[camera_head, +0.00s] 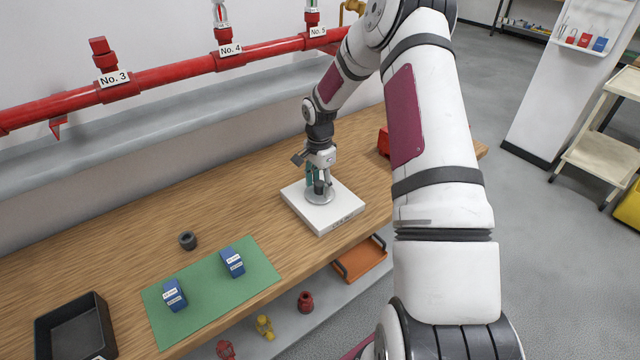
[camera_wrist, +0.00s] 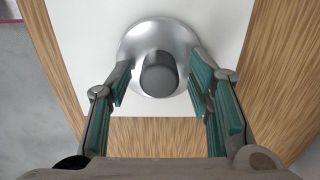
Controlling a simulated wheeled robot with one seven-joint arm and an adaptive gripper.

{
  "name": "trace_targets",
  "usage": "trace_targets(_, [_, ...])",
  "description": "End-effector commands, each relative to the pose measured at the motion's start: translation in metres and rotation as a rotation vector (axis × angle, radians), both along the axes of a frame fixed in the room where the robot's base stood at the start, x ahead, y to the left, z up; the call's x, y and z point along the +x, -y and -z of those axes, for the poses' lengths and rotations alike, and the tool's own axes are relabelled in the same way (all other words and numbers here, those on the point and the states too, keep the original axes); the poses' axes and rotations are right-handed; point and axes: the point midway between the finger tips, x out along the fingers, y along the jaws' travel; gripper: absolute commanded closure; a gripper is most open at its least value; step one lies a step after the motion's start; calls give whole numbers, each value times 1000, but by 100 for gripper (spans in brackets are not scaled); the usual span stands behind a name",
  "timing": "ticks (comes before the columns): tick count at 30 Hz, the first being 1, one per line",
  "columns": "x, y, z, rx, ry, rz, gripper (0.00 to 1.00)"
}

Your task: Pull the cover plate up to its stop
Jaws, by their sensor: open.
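The cover plate (camera_wrist: 130,52) is a round silvery disc on a white block (camera_head: 335,217) on the wooden bench. A dark grey cylindrical knob (camera_wrist: 159,72) stands up from its middle. The plate also shows in the head view (camera_head: 320,196), partly hidden by my gripper. My gripper (camera_wrist: 164,88) is open and points down over the plate. Its two green-padded fingers stand on either side of the knob, with a visible gap on each side. In the wrist view I cannot tell the exact height of the fingertips against the knob.
A green mat (camera_head: 207,318) with two blue boxes (camera_head: 232,262) lies left on the bench, near a dark ring (camera_head: 187,240) and a black tray (camera_head: 72,322). A red pipe (camera_head: 170,72) runs along the wall. A red object (camera_head: 384,142) sits behind my arm.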

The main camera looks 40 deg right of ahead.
Motion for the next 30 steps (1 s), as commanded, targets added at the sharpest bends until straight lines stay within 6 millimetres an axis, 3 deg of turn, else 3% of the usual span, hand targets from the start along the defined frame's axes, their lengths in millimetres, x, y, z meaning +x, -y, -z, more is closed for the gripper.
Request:
trace_targets(10, [0, 0, 3, 0, 0, 0, 55])
trace_targets(16, [0, 0, 3, 0, 0, 0, 100])
trace_targets(21, [0, 0, 2, 0, 0, -1, 100])
trace_targets(30, [0, 0, -28, 0, 1, -2, 100])
